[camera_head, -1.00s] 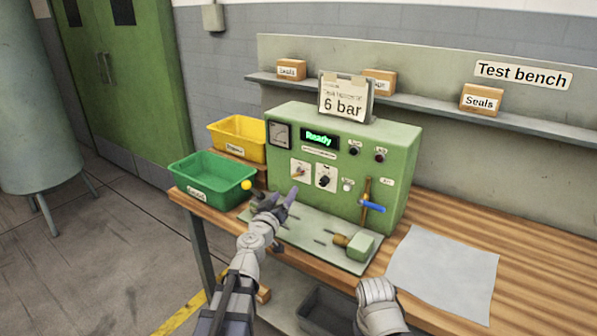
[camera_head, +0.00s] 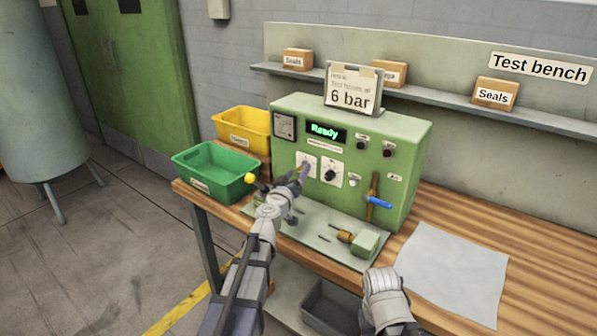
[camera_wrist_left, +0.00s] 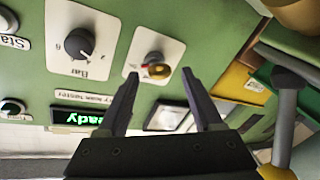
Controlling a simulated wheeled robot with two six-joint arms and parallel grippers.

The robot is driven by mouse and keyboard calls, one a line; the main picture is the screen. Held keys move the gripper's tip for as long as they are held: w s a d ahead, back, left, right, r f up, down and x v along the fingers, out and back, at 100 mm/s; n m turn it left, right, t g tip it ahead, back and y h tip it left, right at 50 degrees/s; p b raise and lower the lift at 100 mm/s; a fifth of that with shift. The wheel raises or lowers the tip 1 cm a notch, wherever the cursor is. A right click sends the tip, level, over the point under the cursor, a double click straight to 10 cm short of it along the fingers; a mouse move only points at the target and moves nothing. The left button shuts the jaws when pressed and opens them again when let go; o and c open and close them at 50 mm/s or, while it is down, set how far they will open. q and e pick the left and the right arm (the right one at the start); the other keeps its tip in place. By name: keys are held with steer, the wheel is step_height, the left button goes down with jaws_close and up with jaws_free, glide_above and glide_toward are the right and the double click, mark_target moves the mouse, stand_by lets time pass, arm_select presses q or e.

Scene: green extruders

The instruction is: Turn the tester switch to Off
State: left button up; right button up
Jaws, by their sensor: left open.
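The green tester (camera_head: 345,205) stands on the bench, its display reading "Ready". In the head view the switch plate (camera_head: 305,160) is partly covered by my left gripper (camera_head: 303,172). My left gripper also shows in the left wrist view (camera_wrist_left: 162,80), open and empty, its fingertips close to the knob, one toward each side. I cannot tell if they touch it. Of my right arm only a grey link shows at the bottom; its gripper is out of sight.
A black Bar dial (camera_head: 330,173) sits right beside the switch. A green bin (camera_head: 210,185) and a yellow bin (camera_head: 240,118) stand to the left.

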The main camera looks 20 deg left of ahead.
arm_select(q)
steer(key=shift+w, duration=0.75)
steer(key=shift+c, duration=0.4)
steer(key=shift+s, duration=0.1)
jaws_close()
